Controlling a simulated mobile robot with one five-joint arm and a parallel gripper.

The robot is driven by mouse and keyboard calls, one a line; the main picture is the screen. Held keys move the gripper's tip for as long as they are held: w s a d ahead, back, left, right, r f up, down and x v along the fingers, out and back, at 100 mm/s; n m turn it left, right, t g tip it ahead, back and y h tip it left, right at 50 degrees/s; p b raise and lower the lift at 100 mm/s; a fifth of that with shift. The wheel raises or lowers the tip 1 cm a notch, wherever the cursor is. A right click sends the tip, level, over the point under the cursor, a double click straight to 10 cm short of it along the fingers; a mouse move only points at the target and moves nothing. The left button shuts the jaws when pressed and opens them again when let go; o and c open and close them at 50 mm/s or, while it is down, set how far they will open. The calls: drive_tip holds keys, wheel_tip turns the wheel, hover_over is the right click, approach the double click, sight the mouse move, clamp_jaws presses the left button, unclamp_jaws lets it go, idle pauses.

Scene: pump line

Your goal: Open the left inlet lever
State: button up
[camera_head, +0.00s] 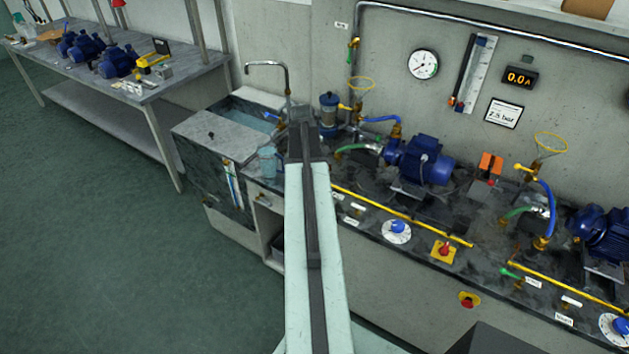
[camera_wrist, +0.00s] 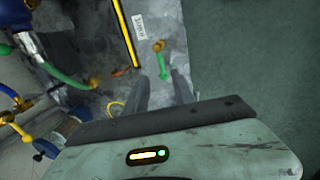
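In the wrist view a green lever (camera_wrist: 162,66) on a brass valve (camera_wrist: 158,46) stands at the bench edge, beside a white label (camera_wrist: 138,27) whose text I cannot read. My gripper (camera_wrist: 163,80) has its two dark fingers apart, one on each side of the lever's lower end in the picture. I cannot tell whether they touch it or are at its height. In the head view my arm covers this part of the bench, and I cannot make out the lever or the fingertips there.
A yellow pipe (camera_wrist: 124,35) runs close to the lever. Hoses, including a green one (camera_wrist: 62,75), lie to the left. The left pump (camera_head: 424,160), a blue dial (camera_head: 397,231) and another green lever (camera_head: 510,273) stand farther right along the bench. A sink (camera_head: 240,115) is at left.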

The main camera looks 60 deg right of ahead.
drive_tip(key=f+b, duration=0.2)
drive_tip(key=d+f+b, duration=0.1)
drive_tip(key=f+b, duration=0.5)
drive_tip(key=shift+w+d, duration=0.1)
drive_tip(key=shift+d, duration=0.05)
drive_tip(key=shift+r, duration=0.15)
clamp_jaws()
idle(0.9)
